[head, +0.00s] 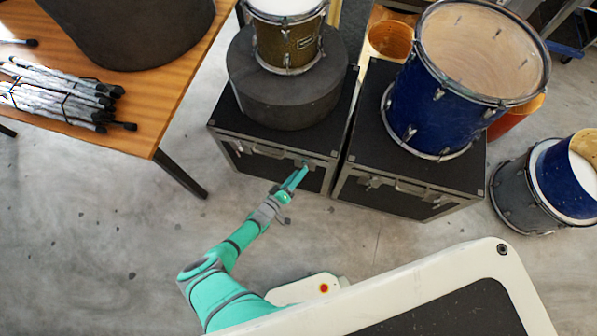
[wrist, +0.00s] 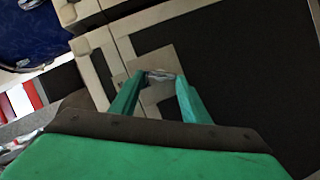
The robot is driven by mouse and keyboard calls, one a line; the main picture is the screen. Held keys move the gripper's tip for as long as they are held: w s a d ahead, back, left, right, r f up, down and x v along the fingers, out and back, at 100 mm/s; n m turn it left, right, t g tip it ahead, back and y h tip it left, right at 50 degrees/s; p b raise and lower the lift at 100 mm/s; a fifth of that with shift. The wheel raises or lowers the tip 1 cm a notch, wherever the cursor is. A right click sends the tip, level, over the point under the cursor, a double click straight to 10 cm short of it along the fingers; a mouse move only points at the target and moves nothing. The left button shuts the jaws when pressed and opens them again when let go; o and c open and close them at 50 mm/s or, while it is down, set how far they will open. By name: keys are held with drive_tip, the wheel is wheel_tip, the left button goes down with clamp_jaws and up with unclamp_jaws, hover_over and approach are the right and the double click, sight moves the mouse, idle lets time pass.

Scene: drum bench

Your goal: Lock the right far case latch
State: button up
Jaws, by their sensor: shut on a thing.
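My gripper (head: 298,177) reaches up to the front of the left black case (head: 226,115). Its fingertips are at the right latch (head: 305,163) of that case, right of the handle (head: 268,152). In the wrist view the teal fingers close around the small shiny metal latch (wrist: 160,74), which sits on a pale plate on the dark case panel. My gripper is shut on it. The fingertips partly hide the latch, and I cannot tell whether it is locked. The left latch (head: 238,147) of the same case is clear of my gripper.
A second black case (head: 365,150) stands close on the right, bearing a blue drum (head: 445,95). A round dark case (head: 285,90) with a gold drum (head: 288,42) sits on the left case. A wooden table (head: 150,125) with brushes is at left. The floor in front is clear.

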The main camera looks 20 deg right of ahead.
drive_tip(key=n+h, duration=0.1)
drive_tip(key=n, duration=0.1)
drive_tip(key=n+h, duration=0.1)
drive_tip(key=n, duration=0.1)
drive_tip(key=shift+f, duration=0.4)
drive_tip(key=shift+a+n+t, duration=0.1)
drive_tip(key=shift+n+t, duration=0.2)
drive_tip(key=shift+n, duration=0.2)
drive_tip(key=o, duration=1)
drive_tip(key=shift+o, duration=0.2)
drive_tip(key=v, duration=1)
drive_tip(key=shift+s+a, duration=0.2)
drive_tip(key=shift+a, duration=0.15)
drive_tip(key=shift+a+f, duration=0.1)
